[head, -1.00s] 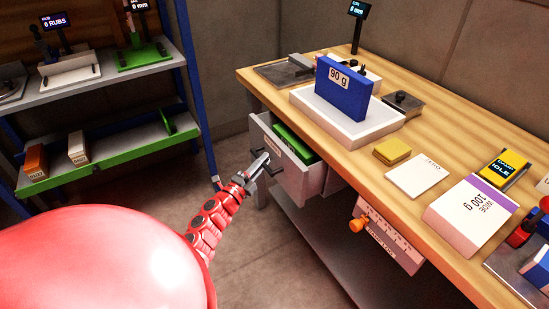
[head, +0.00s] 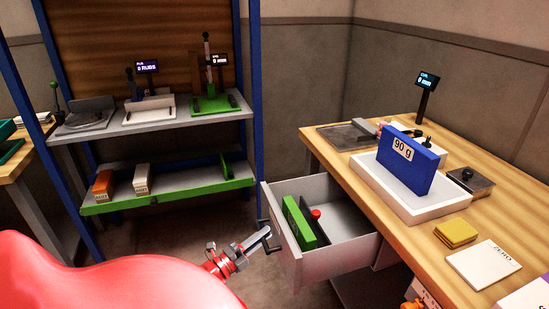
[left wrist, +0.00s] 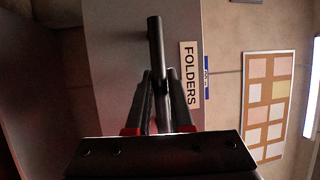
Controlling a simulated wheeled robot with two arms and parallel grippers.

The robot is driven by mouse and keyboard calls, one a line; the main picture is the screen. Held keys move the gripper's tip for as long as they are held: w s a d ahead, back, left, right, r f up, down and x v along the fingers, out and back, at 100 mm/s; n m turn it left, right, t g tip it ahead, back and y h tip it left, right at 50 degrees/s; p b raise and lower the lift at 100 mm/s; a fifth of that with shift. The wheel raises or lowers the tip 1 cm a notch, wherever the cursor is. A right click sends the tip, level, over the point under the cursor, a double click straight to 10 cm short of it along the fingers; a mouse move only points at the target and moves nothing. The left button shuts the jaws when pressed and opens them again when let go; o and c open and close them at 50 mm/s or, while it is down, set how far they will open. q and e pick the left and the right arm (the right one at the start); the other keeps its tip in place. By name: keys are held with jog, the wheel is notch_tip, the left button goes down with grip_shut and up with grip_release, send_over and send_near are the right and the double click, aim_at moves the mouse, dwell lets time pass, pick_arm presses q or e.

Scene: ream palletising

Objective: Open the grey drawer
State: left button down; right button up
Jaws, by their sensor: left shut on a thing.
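The grey drawer (head: 335,262) hangs out from under the wooden workbench, pulled well open. Inside it stand a green folder-like block (head: 299,222), a dark divider and a small red knob (head: 316,213). My left gripper (head: 262,236) is at the drawer's front, shut on its dark handle. In the left wrist view the handle bar (left wrist: 155,50) runs between the fingers (left wrist: 160,95), beside a "FOLDERS" label (left wrist: 189,73) on the drawer front. My right gripper is not in view.
The workbench (head: 440,205) carries a white tray with a blue "90 g" ream (head: 408,163), yellow pads (head: 455,231) and a white "ZERO" card (head: 484,264). A shelf rack (head: 190,120) stands at the back left. Floor shows between rack and drawer.

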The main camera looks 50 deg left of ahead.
pick_arm(q)
jog(key=shift+s+a, duration=0.4)
jog(key=shift+s, duration=0.35)
jog(key=c, duration=0.8)
grip_release()
jog(key=s+f, duration=0.3)
jog(key=s, duration=1.4)
jog(key=shift+d, duration=0.1)
jog(key=shift+s, duration=0.15)
